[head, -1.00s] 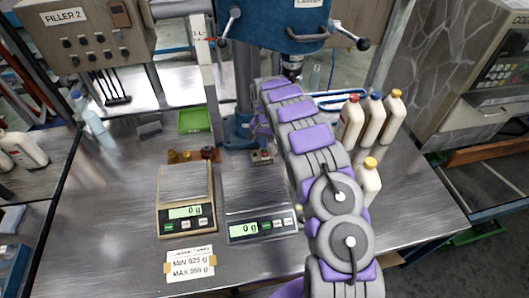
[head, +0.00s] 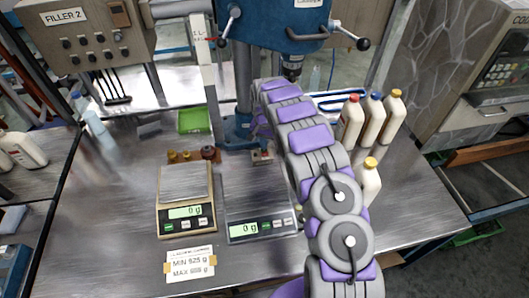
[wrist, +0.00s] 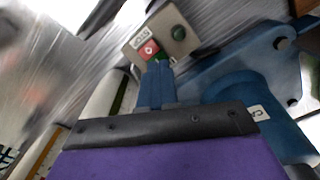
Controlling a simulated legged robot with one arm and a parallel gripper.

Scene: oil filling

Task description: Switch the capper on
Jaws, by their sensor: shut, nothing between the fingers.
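The blue capper (head: 275,28) stands at the back middle in the head view. Its small beige switch box (wrist: 165,42) shows in the wrist view, with a red STOP button (wrist: 149,50), a green button beside it partly hidden, and a round dark green knob or lamp (wrist: 178,33). My gripper (wrist: 158,66) is shut and empty. Its blue tip is at the edge of the box over the green button; I cannot tell if it touches. In the head view the box (head: 262,158) is partly covered, and my arm hides most of the gripper.
Two scales, one tan (head: 186,224) and one grey (head: 262,228), stand in front of the box. Several bottles with coloured caps (head: 372,122) stand right of my arm. The capper's blue base (wrist: 235,80) is close to my gripper's right.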

